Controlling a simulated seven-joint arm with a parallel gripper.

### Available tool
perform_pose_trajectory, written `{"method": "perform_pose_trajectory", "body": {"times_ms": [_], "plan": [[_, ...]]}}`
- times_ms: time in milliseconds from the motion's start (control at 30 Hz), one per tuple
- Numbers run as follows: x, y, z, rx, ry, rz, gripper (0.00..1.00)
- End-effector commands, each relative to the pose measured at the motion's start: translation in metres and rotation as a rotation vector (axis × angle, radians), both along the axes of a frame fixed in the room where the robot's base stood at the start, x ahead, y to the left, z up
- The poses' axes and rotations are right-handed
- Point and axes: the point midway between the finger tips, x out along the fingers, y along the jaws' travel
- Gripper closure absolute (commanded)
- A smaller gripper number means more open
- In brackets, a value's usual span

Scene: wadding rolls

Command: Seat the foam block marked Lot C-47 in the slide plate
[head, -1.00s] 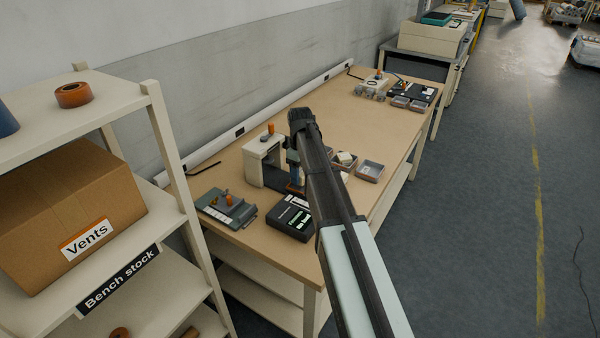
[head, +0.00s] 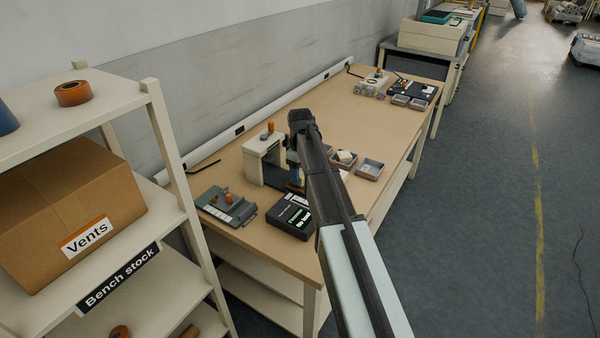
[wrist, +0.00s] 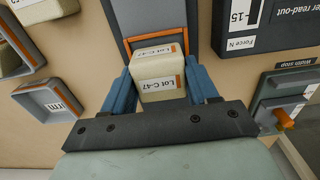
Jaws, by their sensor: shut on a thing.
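The cream foam block (wrist: 158,66) marked Lot C-47 sits between the two blue fingers of my gripper (wrist: 158,82) in the wrist view. My gripper is shut on it, and its labels face the camera. A grey plate with an orange-edged opening, apparently the slide plate (wrist: 125,12), lies just beyond the block. I cannot tell whether the block touches it. In the head view my gripper (head: 294,172) is low over the bench, beside the cream press frame (head: 254,160). My arm hides most of the block and plate there.
The black read-out box (head: 290,217) and the grey width stop (head: 226,207) stand near the bench's front end. Small trays (head: 369,169) lie right of my arm, one holding foam pieces. The middle of the bench (head: 335,107) behind is clear. A shelf (head: 173,220) stands at left.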

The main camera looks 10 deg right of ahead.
Motion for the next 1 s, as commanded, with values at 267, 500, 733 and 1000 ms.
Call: {"method": "perform_pose_trajectory", "body": {"times_ms": [267, 500, 733, 1000], "plan": [[0.0, 0.0, -0.0003, 0.0, 0.0, 0.0, 0.69], [-0.0001, 0.0, -0.0044, 0.0, 0.0, 0.0, 0.69], [-0.0002, -0.0001, -0.0084, 0.0, 0.0, 0.0, 0.69], [-0.0001, -0.0001, -0.0083, 0.0, 0.0, 0.0, 0.69]]}}
